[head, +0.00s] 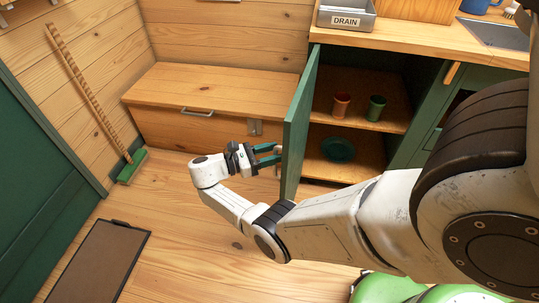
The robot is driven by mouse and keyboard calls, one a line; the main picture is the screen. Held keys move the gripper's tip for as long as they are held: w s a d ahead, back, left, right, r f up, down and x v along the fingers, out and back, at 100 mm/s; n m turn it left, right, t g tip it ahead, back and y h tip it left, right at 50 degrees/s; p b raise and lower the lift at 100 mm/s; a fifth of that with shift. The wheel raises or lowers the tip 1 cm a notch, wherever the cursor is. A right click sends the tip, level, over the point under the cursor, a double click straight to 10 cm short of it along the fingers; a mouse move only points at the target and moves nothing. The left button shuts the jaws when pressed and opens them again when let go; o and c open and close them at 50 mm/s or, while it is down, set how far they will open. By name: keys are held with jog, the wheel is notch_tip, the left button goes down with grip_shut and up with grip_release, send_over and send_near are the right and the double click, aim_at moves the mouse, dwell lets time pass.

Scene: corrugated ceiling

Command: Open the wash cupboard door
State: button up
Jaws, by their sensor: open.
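The green cupboard door (298,125) stands swung well out from the wooden counter, seen nearly edge-on. Behind it the cupboard opening shows a wooden shelf with an orange cup (341,104) and a green cup (376,108). A dark green dish (338,150) sits on the level below. My gripper (280,154) is open at the left, outer side of the door, with its green fingers pointing toward it. The fingertips are close to the door, and I cannot tell whether they touch it or its handle. The far side of the door's face is hidden from this view.
A wooden bench (215,100) with a grey handle stands behind my gripper. A broom (95,100) leans at the left wall, and a dark mat (98,262) lies on the floor. A DRAIN tray (346,16) rests on the counter. Floor left of the door is clear.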

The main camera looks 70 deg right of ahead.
jog(key=shift+o, duration=1.1)
jog(key=shift+d+r, duration=0.1)
jog(key=shift+d, duration=0.05)
jog(key=shift+a, duration=0.25)
jog(key=shift+w, duration=0.1)
jog(key=b+v, duration=0.1)
jog(key=v, duration=0.9)
jog(key=shift+w+a, duration=0.2)
jog(key=shift+a, duration=0.05)
